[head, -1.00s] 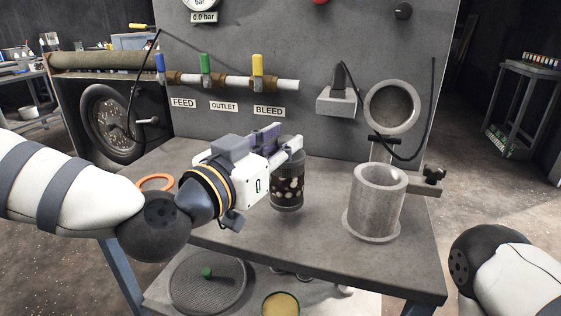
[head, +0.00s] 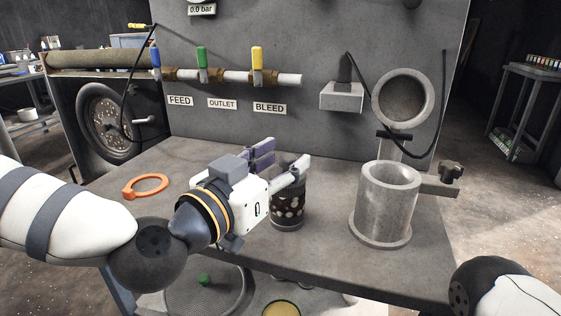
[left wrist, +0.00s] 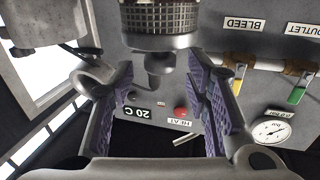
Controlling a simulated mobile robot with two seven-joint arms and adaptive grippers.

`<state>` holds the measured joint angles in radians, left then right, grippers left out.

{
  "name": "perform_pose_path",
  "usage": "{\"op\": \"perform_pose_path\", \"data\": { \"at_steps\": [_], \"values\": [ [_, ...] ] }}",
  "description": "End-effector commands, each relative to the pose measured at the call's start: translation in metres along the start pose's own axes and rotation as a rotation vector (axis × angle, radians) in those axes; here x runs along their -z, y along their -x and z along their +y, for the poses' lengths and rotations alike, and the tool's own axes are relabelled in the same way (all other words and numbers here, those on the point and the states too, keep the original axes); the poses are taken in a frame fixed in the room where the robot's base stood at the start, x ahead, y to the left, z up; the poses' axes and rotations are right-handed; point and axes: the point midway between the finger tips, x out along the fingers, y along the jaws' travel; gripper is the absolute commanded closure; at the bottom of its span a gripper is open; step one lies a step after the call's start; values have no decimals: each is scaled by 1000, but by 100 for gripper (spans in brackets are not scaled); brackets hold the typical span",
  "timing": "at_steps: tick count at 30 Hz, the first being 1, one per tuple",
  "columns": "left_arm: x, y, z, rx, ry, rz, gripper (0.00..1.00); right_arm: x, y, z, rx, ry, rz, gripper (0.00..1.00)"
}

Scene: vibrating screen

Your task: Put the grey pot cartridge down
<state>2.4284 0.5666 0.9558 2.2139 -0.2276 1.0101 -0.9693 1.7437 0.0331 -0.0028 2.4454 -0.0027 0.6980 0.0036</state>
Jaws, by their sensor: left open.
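The grey pot cartridge (head: 288,207) is a dark perforated cylinder with pale spots. It stands upright on the grey bench, left of the grey pot (head: 388,203), an open-topped metal cylinder. My left gripper (head: 282,164) is open, its purple-padded fingers spread at the cartridge's upper part; the hand hides some of its left side. In the left wrist view the cartridge's mesh body (left wrist: 160,18) and narrow end piece show between the open fingers (left wrist: 165,95), with gaps at both sides. My right gripper is out of view.
An orange ring (head: 146,186) lies on the bench at left. The round lid (head: 403,97) stands open behind the pot. A pipe with blue, green and yellow valve handles (head: 257,58) runs along the back panel. The bench front between cartridge and pot is clear.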

Motion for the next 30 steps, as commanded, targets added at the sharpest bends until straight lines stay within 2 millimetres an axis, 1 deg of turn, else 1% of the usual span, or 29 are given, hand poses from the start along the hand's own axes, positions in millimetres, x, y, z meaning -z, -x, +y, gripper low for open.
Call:
{"op": "perform_pose_path", "data": {
  "at_steps": [2, 5, 8, 9, 11, 12, 13, 16, 19, 24, 25, 26, 28, 29, 30],
  "values": [
    [1, 12, 0, -1, 0, -1, 57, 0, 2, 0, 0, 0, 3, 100],
    [2, 35, 0, -1, 0, 1, 57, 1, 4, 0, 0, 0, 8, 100],
    [2, 63, 0, -1, 1, 1, 57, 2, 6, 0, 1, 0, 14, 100],
    [11, 77, 0, 2, -6, 5, 57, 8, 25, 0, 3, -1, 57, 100],
    [17, 95, 2, 0, -10, 15, 57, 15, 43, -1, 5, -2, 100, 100],
    [18, 99, 1, 4, -12, 16, 57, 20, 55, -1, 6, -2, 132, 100],
    [18, 103, 0, 4, -11, 16, 57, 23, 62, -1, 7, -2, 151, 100],
    [14, 112, 0, 3, -10, 14, 57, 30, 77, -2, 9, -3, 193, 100],
    [8, 117, 0, 2, -6, 10, 57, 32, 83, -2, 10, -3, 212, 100],
    [0, 119, 0, 0, 1, -3, 57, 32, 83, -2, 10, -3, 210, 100],
    [-6, 120, 2, -4, 7, -16, 57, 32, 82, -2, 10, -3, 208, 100],
    [-15, 120, 4, -11, 20, -43, 57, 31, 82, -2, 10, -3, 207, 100],
    [-60, 129, 17, -39, 82, -178, 57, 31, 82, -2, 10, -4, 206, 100],
    [-89, 137, 24, -52, 123, -268, 57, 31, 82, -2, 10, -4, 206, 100],
    [-132, 155, 36, -64, 187, -410, 57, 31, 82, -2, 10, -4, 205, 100]
  ]
}}
